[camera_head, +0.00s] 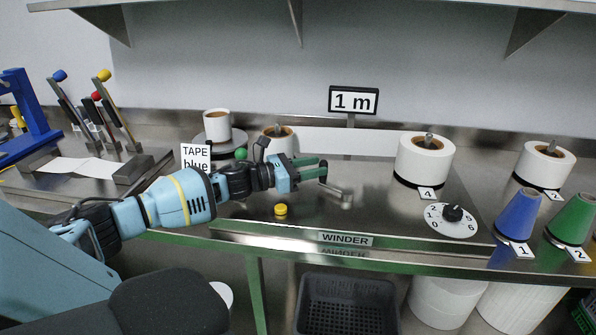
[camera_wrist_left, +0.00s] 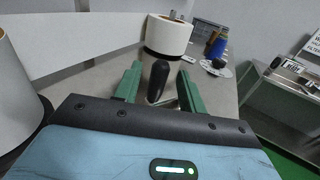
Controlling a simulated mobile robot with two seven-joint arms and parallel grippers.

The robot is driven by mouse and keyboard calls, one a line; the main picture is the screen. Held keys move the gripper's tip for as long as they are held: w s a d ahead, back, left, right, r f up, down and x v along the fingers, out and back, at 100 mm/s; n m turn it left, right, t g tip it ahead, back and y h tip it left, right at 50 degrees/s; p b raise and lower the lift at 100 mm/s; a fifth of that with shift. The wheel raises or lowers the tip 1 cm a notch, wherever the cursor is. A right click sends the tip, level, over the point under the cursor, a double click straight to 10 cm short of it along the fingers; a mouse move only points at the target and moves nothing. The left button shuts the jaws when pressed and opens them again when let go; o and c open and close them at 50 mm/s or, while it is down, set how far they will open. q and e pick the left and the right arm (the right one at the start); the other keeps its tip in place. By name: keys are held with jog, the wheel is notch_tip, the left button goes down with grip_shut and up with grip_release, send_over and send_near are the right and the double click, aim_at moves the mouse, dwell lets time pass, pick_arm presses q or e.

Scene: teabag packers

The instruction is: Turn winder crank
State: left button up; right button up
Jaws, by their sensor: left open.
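The winder's crank has a short metal arm (camera_head: 338,192) on the bench, behind the WINDER label (camera_head: 345,239). Its black upright handle (camera_wrist_left: 158,80) shows in the left wrist view, between the green fingers. My left gripper (camera_head: 323,170) is open, low over the bench at the crank, with a finger on either side of the handle. I cannot tell whether either finger touches it. In the head view the fingers largely hide the handle. My right gripper is not in view.
A white roll (camera_head: 424,160) labelled 4 stands right of the crank, with a numbered dial (camera_head: 451,219) in front. Another roll (camera_head: 278,140) is behind my left wrist. A yellow button (camera_head: 281,210) sits in front. Blue (camera_head: 518,214) and green (camera_head: 572,218) cones stand at right.

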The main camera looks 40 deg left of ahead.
pick_arm(q)
jog(key=v, duration=0.2)
jog(key=shift+s+a+f, duration=0.15)
jog(key=shift+s, duration=0.2)
jog(key=shift+v, duration=1)
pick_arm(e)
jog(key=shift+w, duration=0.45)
pick_arm(q)
jog(key=shift+c, duration=0.3)
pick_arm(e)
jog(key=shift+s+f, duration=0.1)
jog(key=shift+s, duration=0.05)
